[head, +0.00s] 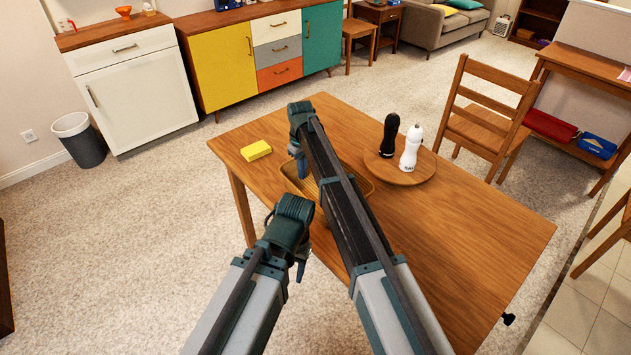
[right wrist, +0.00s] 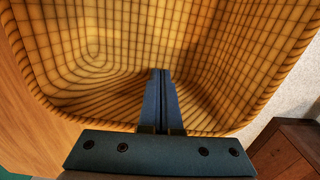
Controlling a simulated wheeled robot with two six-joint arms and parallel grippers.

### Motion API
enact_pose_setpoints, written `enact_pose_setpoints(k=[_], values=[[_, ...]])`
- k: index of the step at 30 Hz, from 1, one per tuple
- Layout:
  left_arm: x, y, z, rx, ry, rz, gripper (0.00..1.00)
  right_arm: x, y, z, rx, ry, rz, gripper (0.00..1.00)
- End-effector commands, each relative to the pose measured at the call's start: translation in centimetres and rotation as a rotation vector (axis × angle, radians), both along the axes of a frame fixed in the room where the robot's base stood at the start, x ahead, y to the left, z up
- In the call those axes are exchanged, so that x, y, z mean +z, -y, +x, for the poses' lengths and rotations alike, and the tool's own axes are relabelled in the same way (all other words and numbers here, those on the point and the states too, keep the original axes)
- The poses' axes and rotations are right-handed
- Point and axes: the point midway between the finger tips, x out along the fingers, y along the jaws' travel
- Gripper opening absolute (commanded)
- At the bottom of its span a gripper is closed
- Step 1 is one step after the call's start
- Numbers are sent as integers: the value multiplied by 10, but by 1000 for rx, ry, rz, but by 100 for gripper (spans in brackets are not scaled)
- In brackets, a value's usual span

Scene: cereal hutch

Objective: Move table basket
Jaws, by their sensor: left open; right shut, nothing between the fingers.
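The table basket (head: 303,188), tan with a dark grid weave, sits on the wooden table (head: 470,220) near its left edge. My right arm hides much of it in the head view. Its inside fills most of the right wrist view (right wrist: 95,50). My right gripper (head: 299,166) is over the basket with its fingers shut and empty. In the right wrist view its closed fingers (right wrist: 160,75) lie across the basket's near rim; I cannot tell whether they touch it. My left gripper (head: 301,268) is open and empty, lower, just off the table's near left edge.
A round wooden tray (head: 418,176) with a black mill (head: 389,136) and a white mill (head: 410,150) stands to the right. The table's right part is clear. A chair (head: 487,115) stands beyond it.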

Motion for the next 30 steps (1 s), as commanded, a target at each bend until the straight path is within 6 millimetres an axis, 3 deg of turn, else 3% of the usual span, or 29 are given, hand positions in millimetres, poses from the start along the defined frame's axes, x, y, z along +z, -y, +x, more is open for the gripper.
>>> enact_pose_setpoints(k=[17,27,30], values=[[0,0,0,0,0,0,50,0,-2,1,0,0,0,0],[0,0,0,0,0,0,50,0,16,-33,-2,0,0,0],[24,0,0,0,0,0,50,24,14,-27,-1,1,1,0]])
